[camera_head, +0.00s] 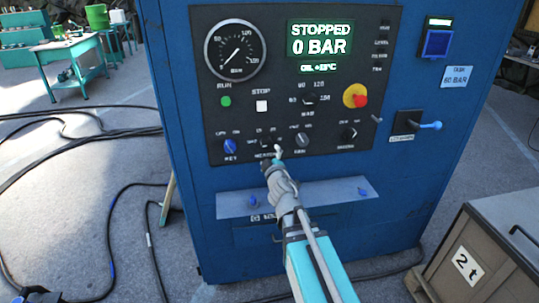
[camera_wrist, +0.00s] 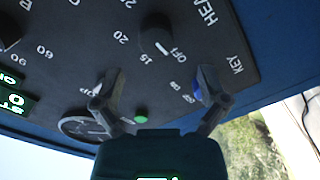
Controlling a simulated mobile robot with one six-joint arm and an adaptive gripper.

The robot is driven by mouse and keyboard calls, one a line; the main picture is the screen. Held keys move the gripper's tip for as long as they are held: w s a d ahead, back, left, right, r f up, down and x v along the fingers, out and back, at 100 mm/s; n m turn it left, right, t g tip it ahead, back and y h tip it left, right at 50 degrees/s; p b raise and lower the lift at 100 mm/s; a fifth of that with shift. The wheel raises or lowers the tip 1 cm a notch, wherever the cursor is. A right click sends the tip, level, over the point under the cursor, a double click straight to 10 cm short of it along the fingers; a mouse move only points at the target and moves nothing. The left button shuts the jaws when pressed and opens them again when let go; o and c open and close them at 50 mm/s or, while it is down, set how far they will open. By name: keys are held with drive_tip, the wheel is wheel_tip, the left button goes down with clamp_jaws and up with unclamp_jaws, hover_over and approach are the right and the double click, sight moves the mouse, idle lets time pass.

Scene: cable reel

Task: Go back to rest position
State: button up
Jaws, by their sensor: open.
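My gripper (camera_head: 276,157) is in front of the lower part of the dark control panel (camera_head: 285,112) on a blue cabinet. In the wrist view its two fingers (camera_wrist: 157,84) are spread apart with nothing between them. A black rotary knob (camera_wrist: 157,40) marked OFF, 15 and 20 lies just beyond the fingertips, apart from them. The blue KEY knob (camera_head: 229,146) is left of my gripper in the head view. The display (camera_head: 320,39) reads STOPPED, 0 BAR. Whether a fingertip touches the panel cannot be told.
A ledge (camera_head: 300,197) runs below the panel. A blue-handled lever (camera_head: 428,125) and a red button on yellow (camera_head: 358,96) are to the right. A crate marked 2 t (camera_head: 468,264) stands at the lower right. Black cables (camera_head: 112,235) lie on the floor at left.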

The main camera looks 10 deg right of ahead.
drive_tip(key=shift+d, duration=0.1)
drive_tip(key=s+d+f+m+g+h+p, duration=0.5)
drive_tip(key=s+d+f+m+g, duration=0.15)
drive_tip(key=d+m+g, duration=0.2)
drive_tip(key=s+a+f+m+g+y+p, duration=0.1)
drive_tip(key=s+a+g+y+p, duration=0.1)
drive_tip(key=s, duration=0.5)
drive_tip(key=s+a+f+m+g+y+p, duration=0.1)
drive_tip(key=s+a+g+y+p, duration=0.1)
drive_tip(key=s+a+g, duration=0.2)
drive_tip(key=s+g, duration=0.3)
drive_tip(key=s, duration=0.1)
drive_tip(key=shift+s+a+f+y, duration=0.15)
drive_tip(key=shift+f+y, duration=0.05)
drive_tip(key=shift+y, duration=0.1)
drive_tip(key=shift+f, duration=0.1)
idle(1.6)
